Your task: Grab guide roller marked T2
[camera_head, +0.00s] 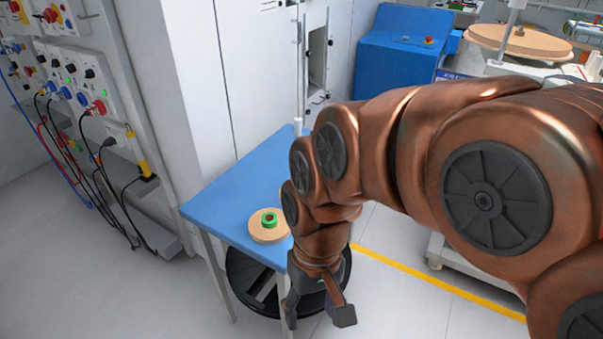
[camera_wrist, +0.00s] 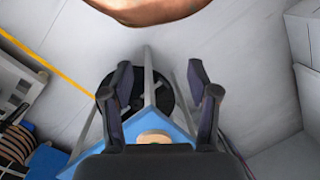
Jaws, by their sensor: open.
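A small green ring-shaped piece (camera_head: 269,219) with a dark centre sits on a round tan disc (camera_head: 266,234) near the front corner of a blue-topped table (camera_head: 232,191). It may be the guide roller, but I can read no T2 mark on it. My gripper (camera_head: 318,312) is open and empty. It points down just beyond the table's front corner, to the right of the disc. In the wrist view the open fingers (camera_wrist: 160,92) are spread on both sides of the table corner. Part of the tan disc (camera_wrist: 153,136) shows there; the green piece is hidden.
A round black base (camera_head: 262,296) lies on the floor under the table. Panels with cables (camera_head: 85,90) line the left wall. A blue console (camera_head: 400,55) stands at the back. A large tan disc (camera_head: 518,40) is at the back right. Open floor lies at the front left.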

